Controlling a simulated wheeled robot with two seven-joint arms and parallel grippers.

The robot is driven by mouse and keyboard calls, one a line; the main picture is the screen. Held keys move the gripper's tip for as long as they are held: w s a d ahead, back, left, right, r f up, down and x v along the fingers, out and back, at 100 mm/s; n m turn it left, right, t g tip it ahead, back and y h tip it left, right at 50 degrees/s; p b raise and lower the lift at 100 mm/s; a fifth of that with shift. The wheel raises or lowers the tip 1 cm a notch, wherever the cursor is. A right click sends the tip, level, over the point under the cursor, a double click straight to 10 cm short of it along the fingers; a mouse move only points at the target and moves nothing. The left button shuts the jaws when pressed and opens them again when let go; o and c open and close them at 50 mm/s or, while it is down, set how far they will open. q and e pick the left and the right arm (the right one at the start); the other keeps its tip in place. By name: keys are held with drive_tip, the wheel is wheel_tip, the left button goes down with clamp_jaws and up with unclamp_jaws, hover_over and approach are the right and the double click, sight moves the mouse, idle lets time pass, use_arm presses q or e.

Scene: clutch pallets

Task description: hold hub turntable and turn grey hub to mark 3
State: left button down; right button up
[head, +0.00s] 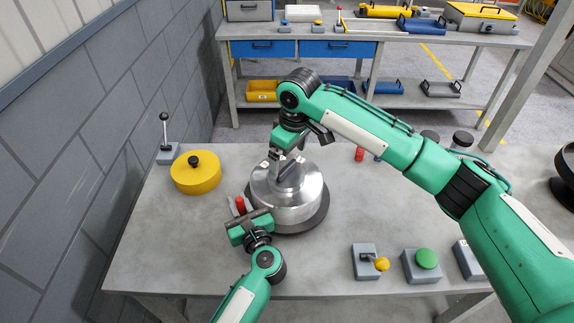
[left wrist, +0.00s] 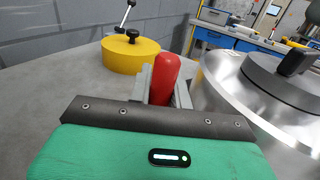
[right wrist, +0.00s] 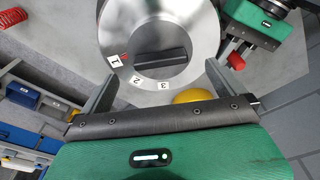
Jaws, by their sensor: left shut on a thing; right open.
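The hub turntable (head: 318,213) is a silver drum on a dark base, standing on the grey table. On its top is the grey hub (right wrist: 150,25) with a dark bar grip (right wrist: 160,60). White labels 1 (right wrist: 116,61), 2 (right wrist: 135,80) and 3 (right wrist: 163,86) lie around the hub; a small red mark points towards label 1. My left gripper (head: 240,212) is shut on the upright red handle (left wrist: 165,78) beside the drum. My right gripper (right wrist: 160,85) is open above the hub, its fingers apart; the bar shows beyond and between them, not gripped.
A yellow round lid with a black knob (head: 195,175) and a lever box (head: 167,152) stand left. A yellow-lever box (head: 367,262) and green button box (head: 422,266) are at the front right. A second bench (head: 400,32) stands behind. The front left tabletop is clear.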

sight(287, 167)
wheel_tip(287, 167, up, 6)
drive_tip(key=shift+g+h, duration=0.4)
drive_tip(key=shift+h, duration=0.2)
drive_tip(key=f, duration=1.1)
drive_tip(key=shift+w+a+f, duration=0.15)
drive_tip(key=shift+a, duration=0.1)
drive_tip(key=c, duration=1.1)
drive_tip(key=n, duration=1.1)
drive_tip(key=o, duration=1.1)
